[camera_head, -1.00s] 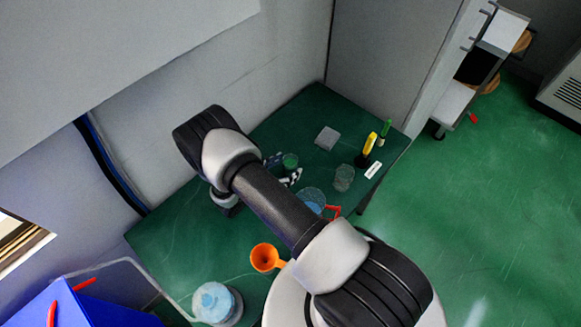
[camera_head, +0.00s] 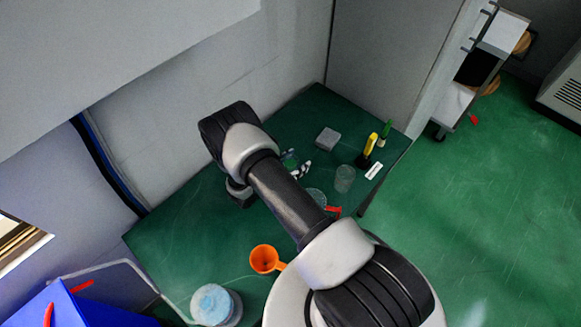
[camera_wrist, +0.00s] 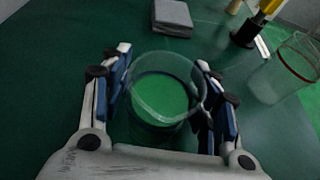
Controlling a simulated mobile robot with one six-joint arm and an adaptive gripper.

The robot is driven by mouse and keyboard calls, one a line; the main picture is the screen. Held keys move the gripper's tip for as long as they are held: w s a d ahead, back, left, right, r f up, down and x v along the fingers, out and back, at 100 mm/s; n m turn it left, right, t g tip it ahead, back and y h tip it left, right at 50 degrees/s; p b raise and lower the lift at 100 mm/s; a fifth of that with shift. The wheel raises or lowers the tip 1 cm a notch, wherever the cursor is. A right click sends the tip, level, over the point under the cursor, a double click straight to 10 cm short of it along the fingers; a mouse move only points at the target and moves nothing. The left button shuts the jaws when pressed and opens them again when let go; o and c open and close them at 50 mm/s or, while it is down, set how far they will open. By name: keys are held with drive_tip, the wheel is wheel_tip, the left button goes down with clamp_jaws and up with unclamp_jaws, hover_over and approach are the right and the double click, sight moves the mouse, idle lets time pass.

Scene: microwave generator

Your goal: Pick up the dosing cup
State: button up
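A small round clear cup with a green bottom, which I take for the dosing cup (camera_wrist: 163,100), stands on the green table. In the wrist view it sits between the two fingers of my gripper (camera_wrist: 165,92). The fingers are open, one on each side, and I see no clear grip on the cup. In the head view the cup (camera_head: 289,161) is partly hidden beside my arm, and the fingers show there only in part.
A grey block (camera_head: 328,138) lies behind the cup. A clear beaker (camera_head: 345,178) and a yellow marker-like item (camera_head: 369,145) stand to the right. An orange funnel-like cup (camera_head: 264,259) and a white-blue jar (camera_head: 215,304) are nearer. The table's left middle is bare.

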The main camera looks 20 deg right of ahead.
drive_tip(key=c, duration=0.9)
drive_tip(key=shift+o, duration=0.2)
drive_tip(key=shift+r, duration=0.1)
